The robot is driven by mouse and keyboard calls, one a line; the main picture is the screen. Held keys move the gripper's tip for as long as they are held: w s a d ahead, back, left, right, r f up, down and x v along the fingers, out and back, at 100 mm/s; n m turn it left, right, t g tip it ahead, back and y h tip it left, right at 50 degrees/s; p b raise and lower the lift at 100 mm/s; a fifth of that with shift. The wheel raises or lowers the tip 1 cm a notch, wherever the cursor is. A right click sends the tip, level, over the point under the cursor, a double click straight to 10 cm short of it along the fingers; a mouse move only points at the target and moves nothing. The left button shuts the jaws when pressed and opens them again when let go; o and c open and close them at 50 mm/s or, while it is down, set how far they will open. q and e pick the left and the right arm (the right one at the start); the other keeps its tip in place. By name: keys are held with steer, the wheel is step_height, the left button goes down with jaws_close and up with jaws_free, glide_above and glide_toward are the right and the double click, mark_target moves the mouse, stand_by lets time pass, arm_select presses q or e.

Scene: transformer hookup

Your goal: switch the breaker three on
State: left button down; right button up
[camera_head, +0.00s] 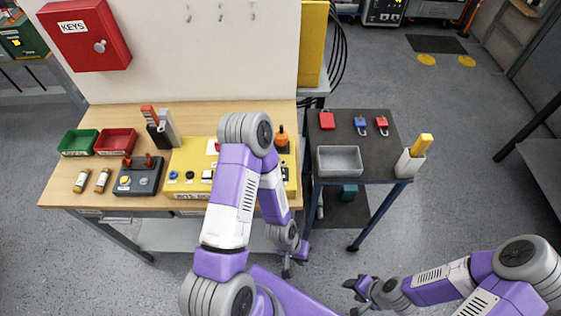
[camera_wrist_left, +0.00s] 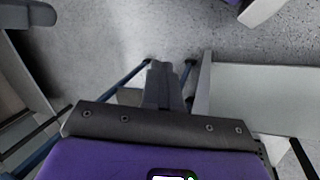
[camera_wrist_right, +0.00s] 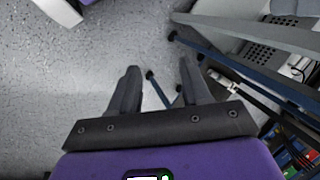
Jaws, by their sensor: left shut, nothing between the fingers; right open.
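A yellow panel (camera_head: 180,159) with knobs and switches lies on the wooden bench, partly hidden behind my left arm. A dark grey box (camera_head: 136,179) with a yellow button and red-topped parts stands left of it. I cannot tell which part is breaker three; no such label is readable. My left gripper (camera_head: 287,270) is shut and empty, low in front of the bench; its closed fingers show in the left wrist view (camera_wrist_left: 163,85). My right gripper (camera_head: 357,291) is open and empty over the floor; its spread fingers show in the right wrist view (camera_wrist_right: 160,88).
Green (camera_head: 78,142) and red (camera_head: 116,142) bins, two small cylinders (camera_head: 91,180) and a grey upright part with a red handle (camera_head: 162,128) are on the bench. A dark side table (camera_head: 350,130) holds a grey tray (camera_head: 339,160), padlocks and a cup.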

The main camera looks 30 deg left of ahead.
steer(key=shift+o, duration=1.1)
steer(key=shift+r+p, duration=0.25)
steer(key=shift+p, duration=0.05)
arm_select(q)
step_height(320, 180, up, 37)
steer(key=n+y+p, duration=0.4)
steer(key=y+p, duration=0.1)
steer(key=p, duration=1.4)
glide_above(283, 168)
steer(key=s+d, duration=0.1)
steer(key=s, duration=0.1)
steer(key=shift+w+d+r+t, duration=0.1)
steer(key=shift+r+t, duration=0.05)
steer(key=shift+t, duration=0.15)
arm_select(e)
step_height(283, 168, up, 19)
steer(key=shift+w, duration=0.1)
arm_select(q)
steer(key=f, duration=0.4)
steer(key=w+f+b, duration=0.1)
steer(key=f, duration=0.4)
steer(key=a+f, duration=0.1)
steer(key=f, duration=0.4)
steer(key=shift+w+b, duration=0.2)
steer(key=shift+b, duration=0.15)
arm_select(e)
steer(key=shift+f, duration=0.85)
